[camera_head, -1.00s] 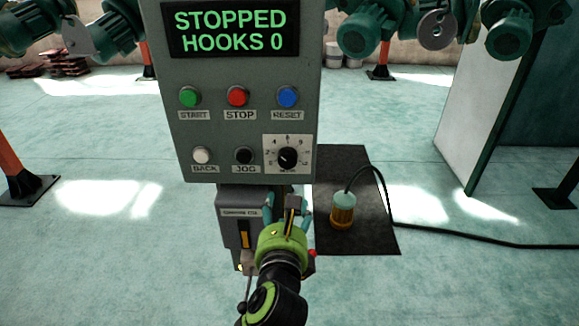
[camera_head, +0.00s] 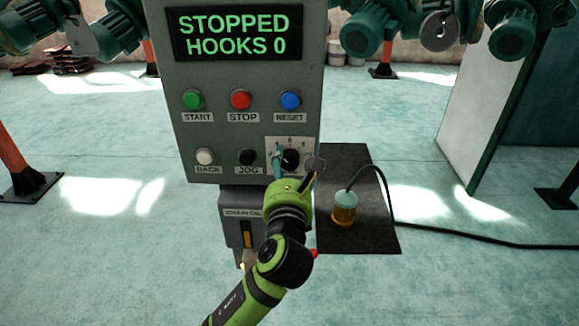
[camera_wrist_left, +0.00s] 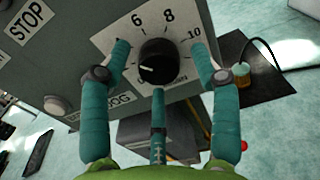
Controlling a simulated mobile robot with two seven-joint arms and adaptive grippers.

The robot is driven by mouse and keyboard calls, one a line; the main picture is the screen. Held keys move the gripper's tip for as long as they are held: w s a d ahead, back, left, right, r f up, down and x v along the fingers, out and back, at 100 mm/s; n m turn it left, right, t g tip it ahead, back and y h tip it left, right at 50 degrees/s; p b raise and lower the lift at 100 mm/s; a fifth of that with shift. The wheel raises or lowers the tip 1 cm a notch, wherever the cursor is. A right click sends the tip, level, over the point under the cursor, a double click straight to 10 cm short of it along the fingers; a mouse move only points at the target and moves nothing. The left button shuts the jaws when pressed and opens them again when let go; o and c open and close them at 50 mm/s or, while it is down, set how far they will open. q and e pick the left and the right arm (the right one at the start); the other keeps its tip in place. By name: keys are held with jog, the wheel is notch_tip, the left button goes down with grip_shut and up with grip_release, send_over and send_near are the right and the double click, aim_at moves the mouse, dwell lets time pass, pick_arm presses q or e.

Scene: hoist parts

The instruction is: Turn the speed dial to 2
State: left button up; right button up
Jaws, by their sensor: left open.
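The speed dial is a round black knob (camera_head: 291,159) on a white scale plate at the lower right of the grey control box (camera_head: 190,135). In the left wrist view the knob (camera_wrist_left: 159,62) shows a white pointer mark aimed to its lower left. The numbers 6, 8 and 10 are readable above it; my fingers hide part of the scale, and I cannot read the number at the pointer. My left gripper (camera_head: 296,162) is open, its teal fingers on both sides of the knob and one below, with visible gaps. My right gripper is not in view.
Green START (camera_head: 193,99), red STOP (camera_head: 240,100) and blue RESET (camera_head: 289,100) buttons sit above; white BACK (camera_head: 205,156) and black JOG (camera_head: 247,157) buttons sit left of the dial. The display (camera_head: 235,34) reads STOPPED, HOOKS 0. A pendant with a black cable (camera_head: 344,210) stands on a dark mat.

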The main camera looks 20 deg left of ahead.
pick_arm(q)
jog(key=c, duration=1.1)
jog(key=shift+c, duration=0.2)
jog(key=shift+n+p, duration=0.6)
jog(key=shift+n, duration=0.1)
jog(key=shift+s+f+n+p, duration=0.1)
jog(key=shift+n+p, duration=0.45)
jog(key=shift+n, duration=0.65)
jog(key=shift+d+f+n+p, duration=0.15)
jog(key=shift+n+p, duration=0.3)
jog(key=shift+n, duration=1.45)
